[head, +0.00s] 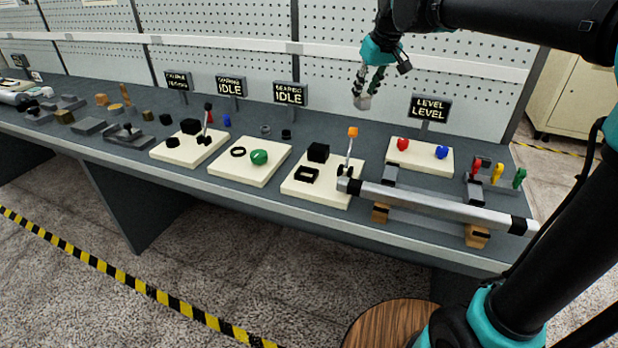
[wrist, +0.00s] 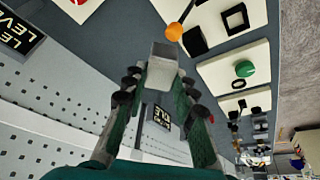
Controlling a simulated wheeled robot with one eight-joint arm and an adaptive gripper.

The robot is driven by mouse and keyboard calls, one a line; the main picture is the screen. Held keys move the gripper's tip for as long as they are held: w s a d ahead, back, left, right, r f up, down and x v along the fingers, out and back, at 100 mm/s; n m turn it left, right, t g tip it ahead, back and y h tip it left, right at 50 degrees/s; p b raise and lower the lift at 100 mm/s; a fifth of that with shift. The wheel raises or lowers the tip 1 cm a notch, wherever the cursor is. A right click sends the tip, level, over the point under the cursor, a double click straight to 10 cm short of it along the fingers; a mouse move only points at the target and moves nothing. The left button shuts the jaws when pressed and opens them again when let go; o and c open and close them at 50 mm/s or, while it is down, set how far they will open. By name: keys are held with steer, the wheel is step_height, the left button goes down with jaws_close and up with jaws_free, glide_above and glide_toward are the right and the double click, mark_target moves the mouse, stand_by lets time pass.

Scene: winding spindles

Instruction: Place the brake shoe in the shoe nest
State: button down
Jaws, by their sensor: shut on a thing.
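My gripper (head: 365,92) hangs above the back of the bench, between an IDLE sign and the LEVEL sign. It is shut on a pale grey block, which looks like the brake shoe (head: 362,103). In the wrist view the brake shoe (wrist: 163,60) sits between the fingertips (wrist: 162,80). A black square frame, which looks like the shoe nest (head: 307,174), lies on a cream board (head: 327,196) in front of a black block. The nest also shows in the wrist view (wrist: 236,18) and looks empty. The brake shoe is well above and behind it.
An orange-tipped lever (head: 352,133) stands upright on the nest's board. A long silver bar (head: 435,203) rests on supports along the front right. A board with red and blue knobs (head: 424,160) and the LEVEL sign (head: 430,107) are at right. A green-knob board (head: 250,172) is left.

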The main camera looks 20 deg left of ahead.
steer(key=s+a+n+g+y, duration=0.2)
steer(key=s+a+n+g, duration=0.1)
steer(key=s+a+n, duration=0.85)
steer(key=f, duration=0.5)
steer(key=w+f+m, duration=0.1)
steer(key=f, duration=0.4)
steer(key=a+f+m, duration=0.1)
steer(key=f, duration=0.4)
steer(key=shift+w+a, duration=0.1)
steer(key=shift+w, duration=0.15)
steer(key=shift+f, duration=2.1)
steer(key=c, duration=1.2)
jaws_free()
steer(key=shift+f, duration=0.1)
steer(key=v, duration=1.2)
steer(key=shift+w+a+r, duration=0.1)
steer(key=shift+r, duration=0.15)
